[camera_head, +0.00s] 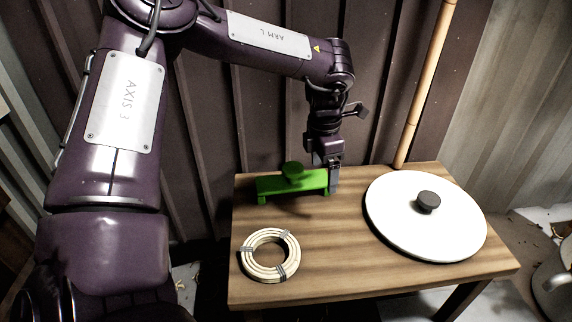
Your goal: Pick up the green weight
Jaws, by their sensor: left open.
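The green weight (308,181) is a low block with a round knob on top. It sits on the wooden table (330,255) near the back left edge. My left gripper (333,185) points down at the right end of the weight. It is open, and part of the weight's right end is hidden behind it. I cannot tell whether the fingers touch the weight. My right gripper is not in view.
A coil of pale rattan (247,258) lies at the table's front left. A white round lid (455,225) with a dark knob lies on the right. A bamboo pole (424,85) stands behind the table. A corrugated wall (230,110) is close behind. The table's front middle is clear.

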